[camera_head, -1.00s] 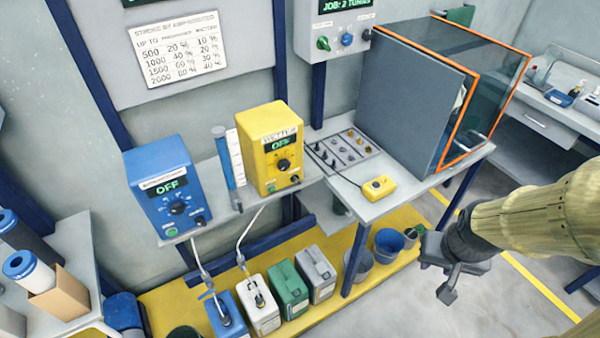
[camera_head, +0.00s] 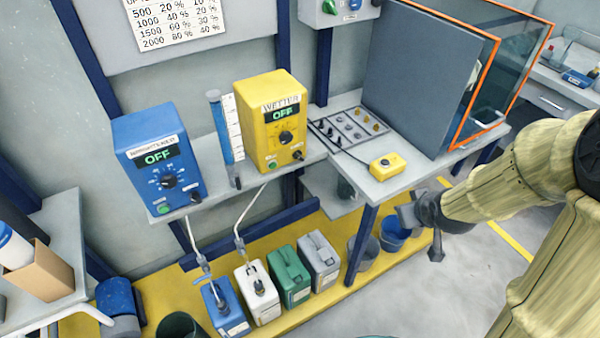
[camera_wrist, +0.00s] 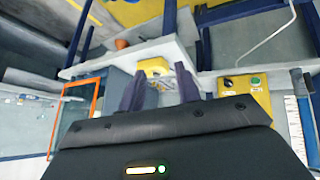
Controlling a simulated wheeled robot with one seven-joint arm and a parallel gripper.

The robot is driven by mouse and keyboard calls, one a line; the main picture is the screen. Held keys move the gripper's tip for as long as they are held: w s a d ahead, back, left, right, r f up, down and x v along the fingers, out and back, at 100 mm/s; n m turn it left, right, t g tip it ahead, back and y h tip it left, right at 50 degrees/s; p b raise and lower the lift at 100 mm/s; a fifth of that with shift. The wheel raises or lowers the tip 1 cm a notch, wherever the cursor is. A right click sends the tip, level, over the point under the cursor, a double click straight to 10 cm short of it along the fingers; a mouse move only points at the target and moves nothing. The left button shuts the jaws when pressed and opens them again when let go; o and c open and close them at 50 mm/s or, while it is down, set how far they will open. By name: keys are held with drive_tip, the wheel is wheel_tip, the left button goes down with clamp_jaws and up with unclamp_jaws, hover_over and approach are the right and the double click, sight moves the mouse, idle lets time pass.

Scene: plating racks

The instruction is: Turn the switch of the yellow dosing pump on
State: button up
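The yellow dosing pump (camera_head: 255,130), labelled WETTER, stands on the grey shelf. Its display (camera_head: 283,114) reads OFF. Below are a black dial (camera_head: 286,138), a green button (camera_head: 271,165) and a small dark switch (camera_head: 298,156) at the lower right. In the wrist view the yellow pump (camera_wrist: 247,98) shows at the right, upside down and partly hidden by my gripper's body. My gripper (camera_head: 421,233) is out to the right of the pump, beyond the bench's front edge, apart from everything. In the wrist view my gripper's fingers (camera_wrist: 160,82) are spread with nothing held between them.
A blue pump (camera_head: 150,155), also reading OFF, and a clear measuring tube (camera_head: 222,130) stand left of the yellow pump. A yellow button box (camera_head: 386,166) lies on the bench (camera_head: 405,187) to its right. Several canisters stand below. The space before the pump is clear.

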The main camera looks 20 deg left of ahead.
drive_tip(key=w+a+f+n+t+y+b, duration=0.2)
drive_tip(key=a+f+n+y+b, duration=0.3)
drive_tip(key=a, duration=0.5)
drive_tip(key=w+a+f+n+t+y+b, duration=0.2)
drive_tip(key=w+a+f+n+y+b, duration=0.2)
drive_tip(key=a+b, duration=0.5)
drive_tip(key=f+y, duration=0.2)
drive_tip(key=shift+a+n+t+y, duration=0.3)
drive_tip(key=shift+a+n, duration=0.05)
drive_tip(key=shift+n, duration=0.05)
drive_tip(key=shift+w, duration=0.1)
approach(299, 157)
drive_tip(key=x, duration=0.9)
drive_tip(key=shift+w+a+f+b, duration=0.1)
drive_tip(key=shift+w+f+b, duration=0.05)
drive_tip(key=shift+b, duration=0.15)
clamp_jaws()
